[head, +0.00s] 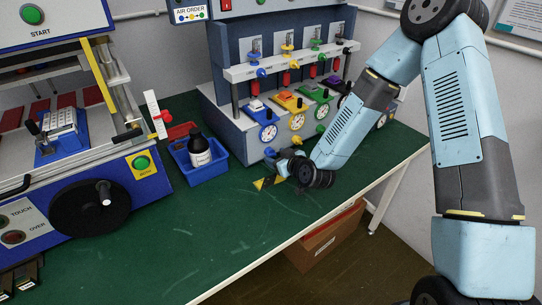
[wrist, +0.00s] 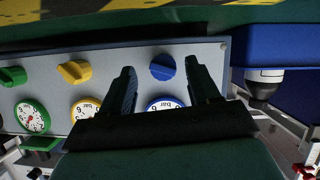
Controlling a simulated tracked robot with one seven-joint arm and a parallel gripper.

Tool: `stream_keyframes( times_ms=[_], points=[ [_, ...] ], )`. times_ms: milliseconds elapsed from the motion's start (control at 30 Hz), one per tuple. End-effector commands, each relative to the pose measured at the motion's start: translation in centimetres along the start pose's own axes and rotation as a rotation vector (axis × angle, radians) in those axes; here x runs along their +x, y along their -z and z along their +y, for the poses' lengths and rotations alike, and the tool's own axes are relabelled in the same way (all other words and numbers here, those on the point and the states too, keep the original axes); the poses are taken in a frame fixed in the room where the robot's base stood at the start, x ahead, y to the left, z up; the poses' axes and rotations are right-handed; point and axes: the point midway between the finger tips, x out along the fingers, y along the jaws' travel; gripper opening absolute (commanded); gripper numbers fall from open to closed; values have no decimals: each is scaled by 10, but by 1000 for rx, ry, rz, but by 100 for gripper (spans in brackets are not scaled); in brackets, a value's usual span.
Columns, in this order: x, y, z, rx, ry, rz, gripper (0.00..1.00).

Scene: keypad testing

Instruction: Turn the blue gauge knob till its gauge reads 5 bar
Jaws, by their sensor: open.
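The blue knob (wrist: 163,67) sits on the grey panel beside its blue-rimmed gauge (wrist: 165,103) in the wrist view, which is upside down. My gripper (wrist: 159,68) is open, with one finger on each side of the knob; I cannot tell whether they touch it. My gripper body hides most of the gauge, so its needle cannot be read. In the head view the blue gauge (head: 268,132) is the leftmost dial, the blue knob (head: 270,152) shows just below it, and my gripper (head: 276,166) is at the panel's lower front.
Yellow (wrist: 74,71) and green (wrist: 12,76) knobs with their own gauges line the same panel. The green bench top (head: 190,240) is clear in front.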

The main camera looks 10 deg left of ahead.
Motion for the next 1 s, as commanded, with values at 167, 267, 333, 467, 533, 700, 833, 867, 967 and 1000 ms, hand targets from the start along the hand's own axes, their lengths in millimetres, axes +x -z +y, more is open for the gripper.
stream_keyframes(
  times_ms=[167,267,333,467,533,700,833,867,967,1000],
  points=[
    [10,0,-6,0,3,1,61],
    [12,0,-10,-2,7,1,61],
    [13,1,-13,-3,11,1,61],
    [14,2,-18,-6,18,2,61],
    [14,2,-19,-7,20,2,58],
    [14,2,-21,-8,23,2,42],
    [14,2,-21,-9,23,2,29],
    [14,2,-21,-9,23,2,26],
    [14,2,-21,-9,23,2,17],
    [14,2,-21,-9,23,2,13]
  ],
)
